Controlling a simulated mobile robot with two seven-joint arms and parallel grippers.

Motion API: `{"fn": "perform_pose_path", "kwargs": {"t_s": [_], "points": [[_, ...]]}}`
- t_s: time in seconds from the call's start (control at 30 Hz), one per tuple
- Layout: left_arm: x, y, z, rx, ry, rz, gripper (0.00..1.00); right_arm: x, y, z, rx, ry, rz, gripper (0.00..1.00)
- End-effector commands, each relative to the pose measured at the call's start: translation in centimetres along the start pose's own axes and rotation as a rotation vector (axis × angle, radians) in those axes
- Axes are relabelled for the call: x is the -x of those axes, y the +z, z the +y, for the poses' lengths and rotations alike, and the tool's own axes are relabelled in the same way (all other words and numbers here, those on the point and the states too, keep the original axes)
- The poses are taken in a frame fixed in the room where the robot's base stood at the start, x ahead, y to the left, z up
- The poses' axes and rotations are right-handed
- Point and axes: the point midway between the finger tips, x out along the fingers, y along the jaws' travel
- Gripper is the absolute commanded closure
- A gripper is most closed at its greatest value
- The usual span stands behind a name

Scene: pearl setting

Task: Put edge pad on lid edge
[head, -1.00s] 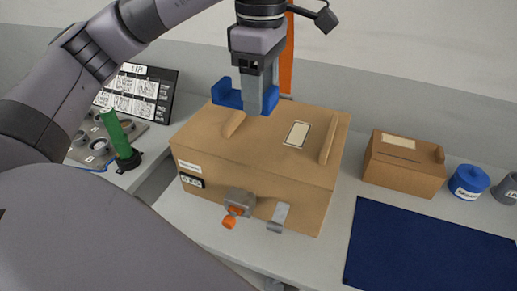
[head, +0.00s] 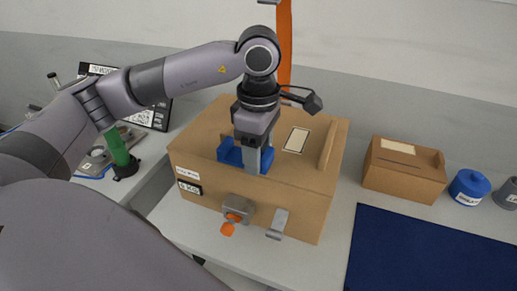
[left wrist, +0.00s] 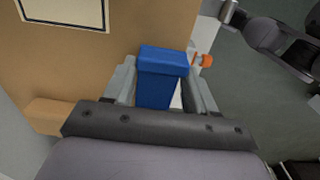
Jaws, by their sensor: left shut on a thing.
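My left gripper (head: 252,163) is shut on the blue edge pad (head: 231,152) and points down at the front of the large cardboard box. In the left wrist view the pad (left wrist: 162,70) sits between the two grey fingers. The box's lid (head: 215,125) is closed. The pad is at the lid's front edge, left of its middle; I cannot tell whether it touches the edge or hovers just above it. The gripper hides part of the pad and of the lid's left raised strip. My right gripper is not in view.
A latch with an orange knob (head: 228,229) and a metal hook (head: 278,224) stick out from the box front. A small carton (head: 404,171), a blue jar (head: 468,187) and a dark blue mat (head: 430,250) lie to the right. A green cylinder (head: 117,148) stands left.

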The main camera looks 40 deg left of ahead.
Motion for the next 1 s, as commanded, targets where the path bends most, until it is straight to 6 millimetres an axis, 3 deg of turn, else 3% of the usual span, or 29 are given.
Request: {"fn": "perform_pose_path", "kwargs": {"t_s": [0.2, 0.23, 0.3, 0.73, 1.0], "points": [[-0.4, 0.0, 0.0, 0.0, 0.0, 0.0, 0.72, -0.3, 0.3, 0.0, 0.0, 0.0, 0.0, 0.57], [-0.2, 0.0, 0.0, 0.0, 0.0, 0.0, 0.37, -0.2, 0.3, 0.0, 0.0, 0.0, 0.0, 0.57], [-0.2, 0.0, 0.0, 0.0, 0.0, 0.0, 0.18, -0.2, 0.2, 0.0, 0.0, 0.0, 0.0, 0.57], [0.7, 0.0, 0.1, 0.0, 0.003, -0.001, 0.18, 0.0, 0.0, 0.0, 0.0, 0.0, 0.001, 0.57], [6.5, 0.1, 0.1, 0.0, 0.006, -0.003, 0.18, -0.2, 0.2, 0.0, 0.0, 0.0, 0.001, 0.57]]}}
